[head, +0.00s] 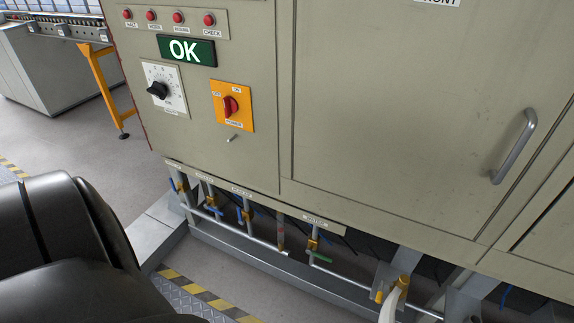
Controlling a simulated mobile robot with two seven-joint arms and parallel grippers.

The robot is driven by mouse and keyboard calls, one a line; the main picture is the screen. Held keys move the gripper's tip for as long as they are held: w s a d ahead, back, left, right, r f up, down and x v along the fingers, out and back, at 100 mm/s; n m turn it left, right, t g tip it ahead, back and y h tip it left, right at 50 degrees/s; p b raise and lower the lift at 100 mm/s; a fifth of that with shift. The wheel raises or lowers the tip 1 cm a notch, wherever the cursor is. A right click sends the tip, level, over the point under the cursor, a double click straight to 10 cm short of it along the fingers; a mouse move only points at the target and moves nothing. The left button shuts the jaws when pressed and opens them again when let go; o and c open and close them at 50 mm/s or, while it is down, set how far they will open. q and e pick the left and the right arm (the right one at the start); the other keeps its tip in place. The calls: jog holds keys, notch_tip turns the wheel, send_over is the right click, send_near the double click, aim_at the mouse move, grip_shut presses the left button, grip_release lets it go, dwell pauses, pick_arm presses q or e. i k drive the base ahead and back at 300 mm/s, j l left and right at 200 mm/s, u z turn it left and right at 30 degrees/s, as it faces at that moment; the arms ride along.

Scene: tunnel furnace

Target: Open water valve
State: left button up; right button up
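Several small brass valves sit on pipes below the cabinet's lower edge in the head view. Small white labels (315,222) above the valves are too small to read, so I cannot tell which is the water valve. Neither gripper is in view. A black part of my own body fills the lower left corner.
The furnace cabinet (205,130) carries a green OK display (186,51), a black dial (158,90) and a red rotary switch (231,106). A door handle (515,146) sticks out at right. A striped floor edge (205,298) runs in front. Open floor lies left.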

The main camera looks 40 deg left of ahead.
aim_at(309, 250)
jog(key=k+u, duration=0.1)
jog(key=u, duration=0.95)
jog(key=i+j, duration=0.1)
jog(key=i, duration=0.2)
